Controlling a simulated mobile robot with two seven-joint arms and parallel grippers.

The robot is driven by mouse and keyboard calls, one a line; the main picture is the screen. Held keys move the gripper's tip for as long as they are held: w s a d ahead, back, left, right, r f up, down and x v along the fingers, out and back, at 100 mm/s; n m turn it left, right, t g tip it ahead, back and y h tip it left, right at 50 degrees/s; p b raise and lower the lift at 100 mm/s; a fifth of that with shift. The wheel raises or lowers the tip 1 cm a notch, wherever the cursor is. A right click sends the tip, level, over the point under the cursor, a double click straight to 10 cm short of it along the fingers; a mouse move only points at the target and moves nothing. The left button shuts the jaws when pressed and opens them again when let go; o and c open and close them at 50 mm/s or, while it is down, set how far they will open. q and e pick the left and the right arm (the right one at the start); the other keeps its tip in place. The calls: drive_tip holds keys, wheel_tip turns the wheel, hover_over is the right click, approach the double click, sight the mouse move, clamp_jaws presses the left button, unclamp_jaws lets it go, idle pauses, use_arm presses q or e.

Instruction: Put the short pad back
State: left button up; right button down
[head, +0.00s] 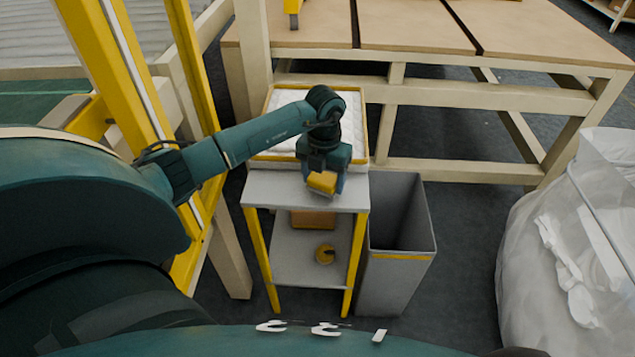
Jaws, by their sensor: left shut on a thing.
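White quilted pads (354,108) lie in a yellow-edged tray (361,134) at the back of a small grey stand (275,188). I cannot tell which of them, if any, is the short pad. My left gripper (324,187) points down over the front part of the stand's top. It is shut on a small yellow block-like thing (322,182), just above or touching the top; I cannot tell which. The gripper and forearm hide part of the tray and pads. My right gripper is not in view.
The stand's lower shelf holds an orange box (313,220) and a round yellow item (325,254). An open grey bin (398,275) stands right of the stand. A large worktable (420,25) is behind. A translucent bag (570,240) with white scraps is at right.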

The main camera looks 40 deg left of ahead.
use_arm(q)
drive_tip(key=shift+f, duration=0.8)
drive_tip(key=shift+w+a, duration=0.1)
drive_tip(key=shift+a, duration=0.05)
drive_tip(key=shift+r, duration=0.1)
drive_tip(key=shift+f, duration=0.25)
drive_tip(key=o, duration=0.9)
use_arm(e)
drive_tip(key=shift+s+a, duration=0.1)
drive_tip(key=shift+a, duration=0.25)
use_arm(q)
drive_tip(key=shift+r, duration=0.1)
